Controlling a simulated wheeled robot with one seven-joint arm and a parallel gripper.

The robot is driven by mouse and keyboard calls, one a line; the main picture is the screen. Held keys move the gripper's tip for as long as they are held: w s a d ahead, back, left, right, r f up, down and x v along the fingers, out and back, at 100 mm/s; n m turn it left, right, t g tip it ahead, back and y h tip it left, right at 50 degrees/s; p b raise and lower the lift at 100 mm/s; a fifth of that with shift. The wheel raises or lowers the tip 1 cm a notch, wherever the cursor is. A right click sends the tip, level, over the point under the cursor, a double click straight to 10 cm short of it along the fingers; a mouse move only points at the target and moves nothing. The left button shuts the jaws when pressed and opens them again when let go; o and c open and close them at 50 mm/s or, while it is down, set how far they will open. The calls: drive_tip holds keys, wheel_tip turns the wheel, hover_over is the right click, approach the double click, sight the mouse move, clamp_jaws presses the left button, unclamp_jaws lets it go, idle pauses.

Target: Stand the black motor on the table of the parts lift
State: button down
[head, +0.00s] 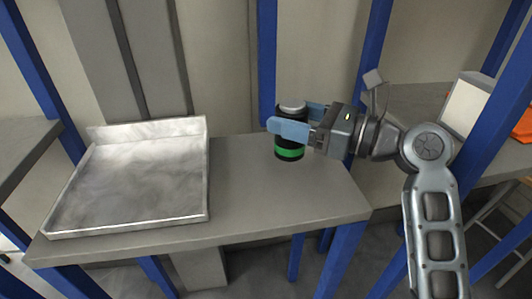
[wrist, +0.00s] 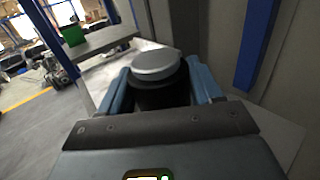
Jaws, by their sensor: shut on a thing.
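The black motor (head: 289,154) has a green band near its bottom and a silver top. My gripper (head: 286,118) is shut on its upper part from the right, one blue finger in front and one behind. The motor is upright over the grey bench; I cannot tell if its base touches. In the wrist view the silver top of the motor (wrist: 156,64) shows between the blue fingers of my gripper (wrist: 160,72). A silver metal plate with raised edges (head: 130,188), seemingly the table of the parts lift, is at left, in front of dark vertical rails.
The grey bench top (head: 265,205) is clear between the plate and the motor. Blue posts (head: 267,60) stand behind and at the sides. A white box (head: 466,104) and an orange thing (head: 523,124) are at right. The wrist view shows a green bin (wrist: 73,36).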

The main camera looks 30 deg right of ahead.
sight(276, 154)
drive_tip(key=a+f, duration=0.1)
drive_tip(key=w+a+f, duration=0.1)
drive_tip(key=a, duration=0.1)
drive_tip(key=w+a, duration=0.1)
drive_tip(key=shift+w+a+f, duration=0.15)
drive_tip(key=shift+w+f, duration=0.1)
drive_tip(key=shift+f, duration=0.15)
drive_tip(key=shift+f+b, duration=0.65)
drive_tip(key=shift+f, duration=1.35)
drive_tip(key=shift+f, duration=0.15)
drive_tip(key=shift+c, duration=0.9)
unclamp_jaws()
drive_tip(key=shift+f, duration=0.1)
drive_tip(key=shift+r, duration=0.2)
drive_tip(key=v, duration=1.2)
